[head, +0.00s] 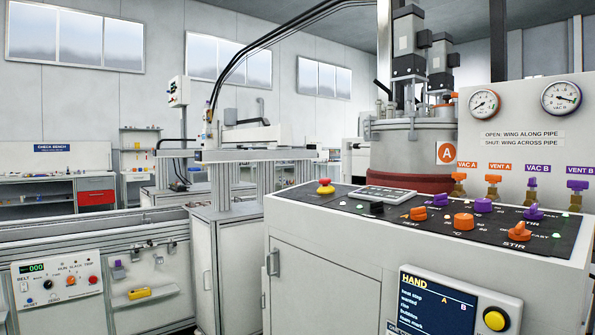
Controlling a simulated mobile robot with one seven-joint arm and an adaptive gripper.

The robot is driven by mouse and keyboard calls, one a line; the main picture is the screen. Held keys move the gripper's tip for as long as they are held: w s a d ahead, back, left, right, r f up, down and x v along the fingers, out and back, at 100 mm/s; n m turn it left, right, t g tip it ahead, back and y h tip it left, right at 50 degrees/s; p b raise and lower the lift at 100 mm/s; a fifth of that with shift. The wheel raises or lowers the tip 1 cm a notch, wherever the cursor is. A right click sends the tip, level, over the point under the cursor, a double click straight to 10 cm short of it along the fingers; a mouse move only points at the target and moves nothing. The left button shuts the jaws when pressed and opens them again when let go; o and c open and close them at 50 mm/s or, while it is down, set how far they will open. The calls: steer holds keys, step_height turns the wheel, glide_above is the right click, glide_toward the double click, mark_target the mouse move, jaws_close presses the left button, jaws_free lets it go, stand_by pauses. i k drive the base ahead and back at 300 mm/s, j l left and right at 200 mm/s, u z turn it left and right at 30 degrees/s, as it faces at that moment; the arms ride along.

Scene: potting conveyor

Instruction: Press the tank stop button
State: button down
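A red mushroom-head button on a yellow base (325,187) stands at the left end of the black control panel (340,202) on the white cabinet in front of the tank. It looks like the tank stop button, but no label on it is readable from here. The tank (405,148) is a grey vessel with an orange "A" mark, behind the panel. My gripper is not in view, and nothing is seen touching the button.
The panel also carries orange knobs (464,221), purple knobs (483,205) and a black switch (371,208). A yellow button (495,319) sits by the "HAND" screen (440,300) below. A belt box (58,285) with a smaller red button stands at lower left. Space above the mushroom button looks clear.

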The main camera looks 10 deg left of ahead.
mark_target(325, 181)
steer(key=i+j, duration=0.8)
steer(key=j, duration=0.15)
steer(key=i+j+u, duration=0.15)
steer(key=i+j, duration=0.65)
steer(key=j, duration=0.2)
